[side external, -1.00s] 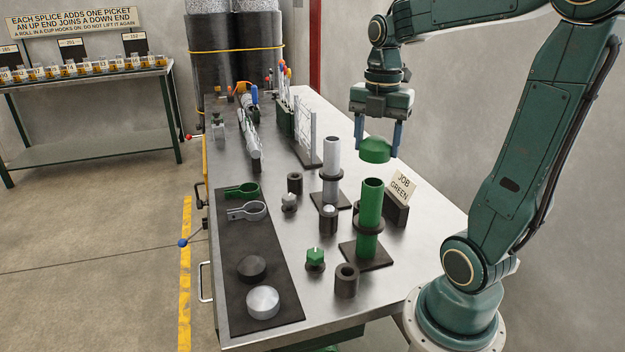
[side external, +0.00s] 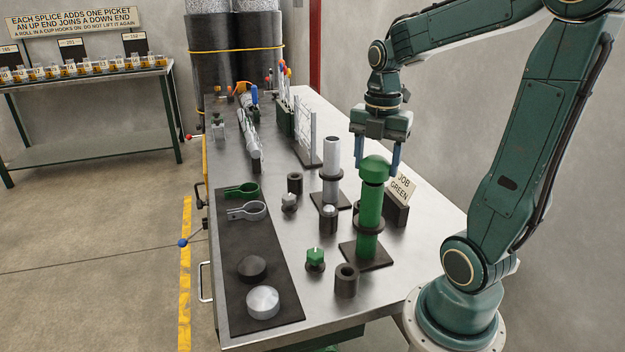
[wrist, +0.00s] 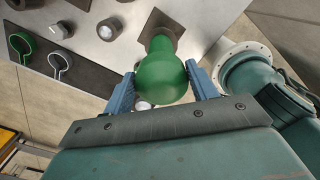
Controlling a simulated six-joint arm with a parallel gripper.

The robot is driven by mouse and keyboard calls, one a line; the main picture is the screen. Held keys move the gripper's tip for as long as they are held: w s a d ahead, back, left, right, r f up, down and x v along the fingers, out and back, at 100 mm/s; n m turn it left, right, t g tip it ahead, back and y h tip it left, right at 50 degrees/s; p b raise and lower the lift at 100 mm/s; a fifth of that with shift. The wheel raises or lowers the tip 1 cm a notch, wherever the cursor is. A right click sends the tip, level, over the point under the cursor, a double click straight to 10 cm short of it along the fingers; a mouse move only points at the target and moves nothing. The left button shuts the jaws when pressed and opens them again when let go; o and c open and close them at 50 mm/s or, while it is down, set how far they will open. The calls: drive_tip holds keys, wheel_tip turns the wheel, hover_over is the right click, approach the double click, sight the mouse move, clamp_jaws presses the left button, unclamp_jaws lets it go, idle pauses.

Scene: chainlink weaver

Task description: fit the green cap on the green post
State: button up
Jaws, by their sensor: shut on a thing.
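The green cap (side external: 375,165) is at the top of the green post (side external: 369,222), domed side up and in line with it. The post stands upright on a dark square base. My gripper (side external: 379,170) is shut on the cap, with a blue finger on each side. In the wrist view the cap (wrist: 163,80) lies between the fingers and hides the post's top, with part of the post (wrist: 160,46) beyond it. I cannot tell whether the cap is fully down on the post.
A grey post (side external: 331,160) stands behind the green one, and a JOB GREEN sign (side external: 401,188) to its right. A green knob (side external: 315,258) and a dark hollow cylinder (side external: 346,281) are in front. A dark mat (side external: 240,235) at left holds two clamps and two other caps.

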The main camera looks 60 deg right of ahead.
drive_tip(key=shift+f, duration=1.75)
drive_tip(key=o, duration=1.1)
drive_tip(key=shift+c, duration=0.2)
drive_tip(key=shift+r, duration=0.15)
wheel_tip(320, 180, up, 14)
drive_tip(key=shift+f, duration=0.2)
